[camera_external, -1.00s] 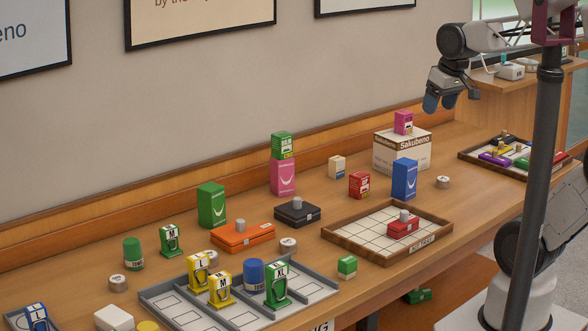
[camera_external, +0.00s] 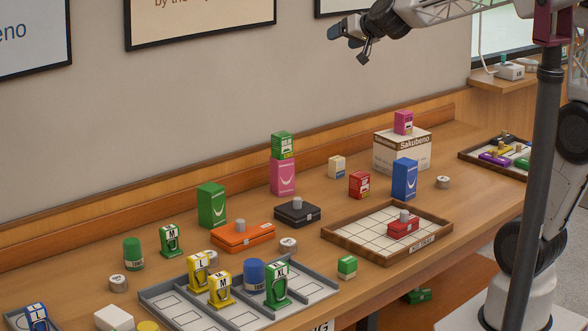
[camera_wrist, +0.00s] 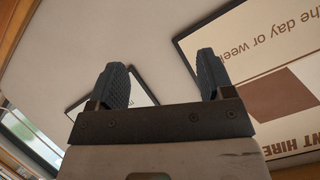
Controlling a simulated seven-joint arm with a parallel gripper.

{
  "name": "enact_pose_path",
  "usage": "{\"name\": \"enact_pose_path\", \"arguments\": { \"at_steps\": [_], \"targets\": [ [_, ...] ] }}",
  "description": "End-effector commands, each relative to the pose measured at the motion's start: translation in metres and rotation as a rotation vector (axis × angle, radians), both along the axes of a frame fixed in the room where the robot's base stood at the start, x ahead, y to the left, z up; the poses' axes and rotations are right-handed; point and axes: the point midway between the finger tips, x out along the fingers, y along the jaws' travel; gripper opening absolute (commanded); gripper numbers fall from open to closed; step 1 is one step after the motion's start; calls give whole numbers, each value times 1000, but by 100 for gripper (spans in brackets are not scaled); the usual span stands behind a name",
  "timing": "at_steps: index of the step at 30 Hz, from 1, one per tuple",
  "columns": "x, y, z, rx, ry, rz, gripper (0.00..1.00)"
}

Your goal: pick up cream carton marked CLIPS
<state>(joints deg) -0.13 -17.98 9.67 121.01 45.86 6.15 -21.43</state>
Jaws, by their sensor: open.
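A small cream carton (camera_external: 337,167) with dark marks stands upright on the wooden table, in the external view; its lettering is too small to read. It is to the right of a pink box (camera_external: 283,176) and behind a small red box (camera_external: 359,185). My gripper (camera_external: 349,44) is open and empty, high in front of the wall, well above the table. In the wrist view its two dark fingers (camera_wrist: 162,72) are spread apart with only wall between them; the carton is not in that view.
A large Sakubeno box (camera_external: 402,150) with a magenta box on top stands right of the carton. A black case (camera_external: 297,213), a blue box (camera_external: 405,178) and a wooden kit tray (camera_external: 332,236) are nearby. A white box (camera_external: 114,318) sits at the front left.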

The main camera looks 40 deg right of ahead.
Motion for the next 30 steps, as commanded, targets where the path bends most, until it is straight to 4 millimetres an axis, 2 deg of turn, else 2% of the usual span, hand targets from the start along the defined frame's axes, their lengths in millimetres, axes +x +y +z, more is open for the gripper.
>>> {"name": "enact_pose_path", "arguments": {
  "at_steps": [1,6,11,15,20,24,30],
  "targets": [
    [19,-6,2,8,-27,-41,74],
    [72,-30,8,24,-116,-207,74],
    [114,-57,5,24,-168,-378,74],
    [144,-81,-5,14,-184,-540,74],
    [170,-108,-25,-12,-171,-732,74],
    [186,-127,-49,-42,-129,-900,74],
    [196,-143,-76,-79,-58,-1072,74]
  ]
}}
